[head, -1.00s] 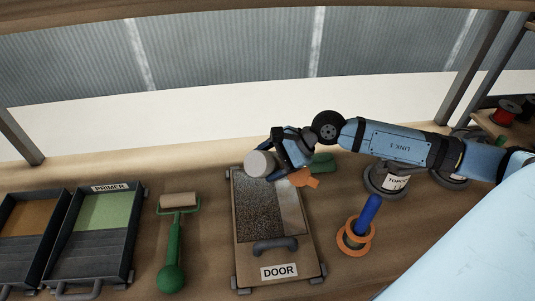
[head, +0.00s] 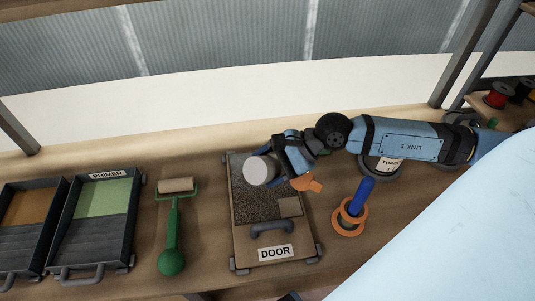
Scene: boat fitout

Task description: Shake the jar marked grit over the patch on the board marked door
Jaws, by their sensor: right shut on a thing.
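The board marked door (head: 273,237) lies on the bench with a handle near its front edge. Its patch (head: 253,206) is dark and speckled, with a small paler area (head: 290,207) at the right. My right gripper (head: 279,165) is shut on a pale grey jar (head: 260,171) and holds it over the upper part of the board. The jar's round end faces me; no marking on it is readable. My left gripper is not in view.
A green roller (head: 172,230) and a primer tray (head: 92,226) lie to the left. A blue-handled tool with orange rings (head: 357,203) stands to the right. A tin (head: 384,164) sits behind it, and an orange object (head: 308,184) is beside the board.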

